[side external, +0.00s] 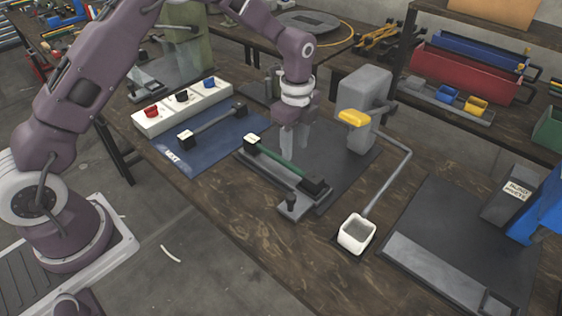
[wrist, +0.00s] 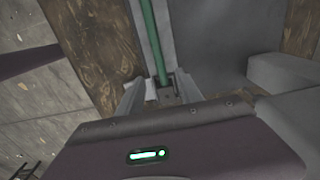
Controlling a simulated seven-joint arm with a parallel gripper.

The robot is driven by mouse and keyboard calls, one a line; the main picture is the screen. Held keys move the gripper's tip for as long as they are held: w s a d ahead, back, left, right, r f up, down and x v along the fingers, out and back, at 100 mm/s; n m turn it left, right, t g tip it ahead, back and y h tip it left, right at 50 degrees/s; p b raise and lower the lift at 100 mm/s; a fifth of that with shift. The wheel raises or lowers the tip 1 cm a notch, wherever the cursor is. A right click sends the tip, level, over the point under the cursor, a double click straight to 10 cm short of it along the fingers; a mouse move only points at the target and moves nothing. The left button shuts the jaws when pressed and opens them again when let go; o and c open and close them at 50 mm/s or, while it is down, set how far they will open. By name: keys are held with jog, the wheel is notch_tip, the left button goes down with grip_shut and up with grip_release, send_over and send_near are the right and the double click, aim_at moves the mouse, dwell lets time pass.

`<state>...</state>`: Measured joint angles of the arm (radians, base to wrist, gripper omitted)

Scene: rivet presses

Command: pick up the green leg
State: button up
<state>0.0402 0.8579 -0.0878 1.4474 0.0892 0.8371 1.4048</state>
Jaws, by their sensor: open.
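The green leg (side external: 279,158) is a thin green rod with dark block ends, one with a pale face. It lies in a long grey fixture (side external: 262,178) on the table. In the wrist view the green leg (wrist: 152,40) runs away from the camera toward the top edge. My gripper (side external: 293,150) points down just above the rod, near its middle in the side view. In the wrist view my gripper (wrist: 162,93) shows its two fingers apart, on either side of a dark block at the rod's near end. I cannot tell whether they touch anything.
A grey leg (side external: 212,122) lies on a blue mat (side external: 215,145) to the left. Behind it is a white button box (side external: 182,108). A grey press with a yellow part (side external: 354,117) stands right of my gripper, and a white cup (side external: 356,233) in front.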

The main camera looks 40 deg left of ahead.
aim_at(297, 168)
jog(key=f, duration=0.7)
jog(key=shift+w+d, duration=0.1)
jog(key=shift+d, duration=0.3)
grip_shut()
